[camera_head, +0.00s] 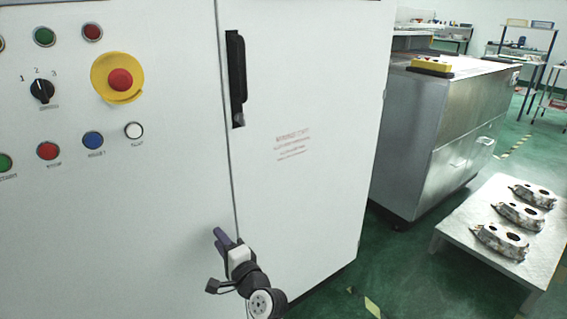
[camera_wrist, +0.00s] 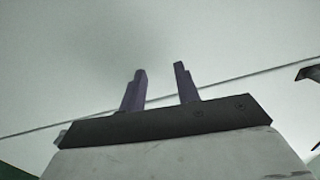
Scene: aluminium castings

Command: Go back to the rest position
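My gripper (camera_head: 222,238) is in the lower middle of the head view, in front of the white cabinet (camera_head: 300,90) near its door seam. In the wrist view my gripper (camera_wrist: 160,85) shows two purple fingers standing apart, with nothing between them. The pale cabinet face (camera_wrist: 90,50) and a dark seam line lie beyond the fingers. I cannot tell whether the fingertips touch the cabinet.
The cabinet carries a black door handle (camera_head: 237,78), a yellow and red emergency button (camera_head: 119,79) and several coloured buttons. A white table (camera_head: 480,225) with three castings (camera_head: 519,214) stands right, near a metal machine (camera_head: 420,140). Green floor lies between.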

